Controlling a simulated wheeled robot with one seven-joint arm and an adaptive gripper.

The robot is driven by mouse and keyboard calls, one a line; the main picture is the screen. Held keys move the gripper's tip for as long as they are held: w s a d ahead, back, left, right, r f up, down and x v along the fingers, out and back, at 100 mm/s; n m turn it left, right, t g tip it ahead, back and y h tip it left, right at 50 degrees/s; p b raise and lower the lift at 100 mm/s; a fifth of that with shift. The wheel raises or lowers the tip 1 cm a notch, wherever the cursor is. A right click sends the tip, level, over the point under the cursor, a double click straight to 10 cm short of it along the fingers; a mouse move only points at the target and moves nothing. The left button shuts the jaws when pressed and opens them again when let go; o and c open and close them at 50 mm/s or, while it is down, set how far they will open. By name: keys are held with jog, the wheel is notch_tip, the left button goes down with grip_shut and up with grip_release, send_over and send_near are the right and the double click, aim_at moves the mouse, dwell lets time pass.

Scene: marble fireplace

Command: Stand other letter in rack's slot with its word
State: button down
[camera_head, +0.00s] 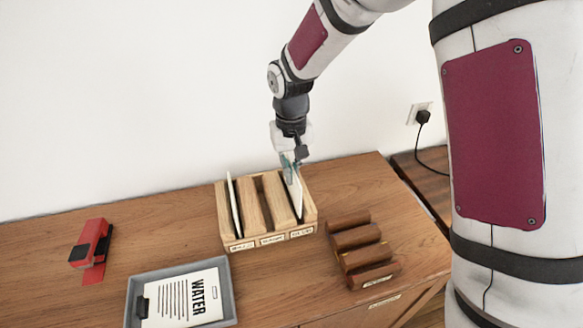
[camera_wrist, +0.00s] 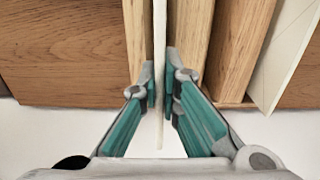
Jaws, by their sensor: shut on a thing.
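The wooden rack (camera_head: 252,205) stands on the cabinet top in the head view, with labelled slots whose small words I cannot read. My gripper (camera_head: 290,164) is above the rack's right end, pointing down. It is shut on a thin white letter (camera_head: 297,192) that stands upright in the right slot. In the wrist view my gripper (camera_wrist: 160,88) pinches this letter (camera_wrist: 159,40) by its edge between rack dividers. Another white letter (camera_head: 233,205) leans slightly in the left slot; it also shows in the wrist view (camera_wrist: 285,65).
A red and black stapler-like thing (camera_head: 92,245) is at the left. A brown stepped holder (camera_head: 357,247) with a front label stands right of the rack. The white wall is close behind. Bare wood lies between stapler and rack.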

jog(key=shift+f+b, duration=0.5)
jog(key=shift+f, duration=0.85)
jog(key=shift+f, duration=0.35)
jog(key=shift+f+b, duration=0.35)
jog(key=shift+f, duration=0.05)
jog(key=c, duration=1.7)
grip_release()
jog(key=shift+r+p, duration=1.9)
jog(key=shift+r, duration=2.65)
